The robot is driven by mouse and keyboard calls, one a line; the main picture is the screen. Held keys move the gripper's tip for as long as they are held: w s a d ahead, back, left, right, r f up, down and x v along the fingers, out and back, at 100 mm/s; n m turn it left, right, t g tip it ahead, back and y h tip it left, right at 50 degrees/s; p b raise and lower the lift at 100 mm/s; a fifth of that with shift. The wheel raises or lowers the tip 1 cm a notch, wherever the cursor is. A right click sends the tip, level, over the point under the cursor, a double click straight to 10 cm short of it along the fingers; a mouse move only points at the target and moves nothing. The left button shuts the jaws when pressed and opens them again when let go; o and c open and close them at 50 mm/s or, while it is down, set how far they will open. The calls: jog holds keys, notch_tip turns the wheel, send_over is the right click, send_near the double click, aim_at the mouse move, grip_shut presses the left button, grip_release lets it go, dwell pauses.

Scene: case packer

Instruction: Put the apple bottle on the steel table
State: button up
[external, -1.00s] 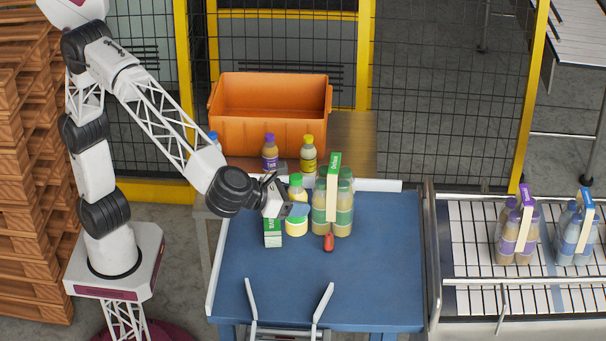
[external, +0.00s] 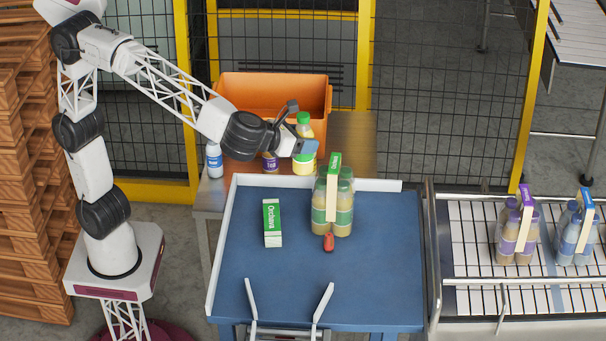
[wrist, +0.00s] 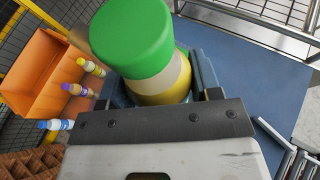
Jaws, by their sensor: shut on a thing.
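The apple bottle, which I take to be the green-capped bottle (external: 304,126) with a pale body and yellow label, is held upright between the fingers of my gripper (external: 303,147). In the wrist view its green cap (wrist: 132,35) fills the upper middle. The bottle is in the air in front of the orange crate, over or near the steel table (external: 355,150); its clearance cannot be told. The steel table stands behind the blue table. A blue-capped bottle (external: 214,161) and a purple-capped bottle (external: 270,164) stand on it; the yellow-capped one shows in the wrist view (wrist: 90,66).
The orange crate (external: 270,84) stands at the back of the steel table. The blue table (external: 300,285) bears a green-white carton (external: 272,223), a green-capped bottle pack (external: 340,208) and a small red object (external: 328,243). The steel table's right side is clear.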

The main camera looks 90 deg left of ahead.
jog(key=s+a+n+g+y, duration=0.2)
jog(key=s+a+n, duration=0.15)
jog(key=a, duration=1.05)
jog(key=s+a+n+g+y, duration=0.2)
jog(key=s+a, duration=0.2)
jog(key=a, duration=1)
jog(key=s+a+n+g+y, duration=0.2)
jog(key=s+a+n+g, duration=0.3)
jog(key=s+a, duration=1.2)
notch_tip(320, 180, down, 29)
jog(key=a, duration=0.1)
jog(key=shift+w+a+g, duration=0.15)
jog(key=shift+w+g, duration=0.25)
jog(key=shift+f+m, duration=0.1)
jog(key=shift+m, duration=0.15)
notch_tip(320, 180, down, 6)
jog(key=shift+f, duration=0.15)
jog(key=shift+f, duration=1.8)
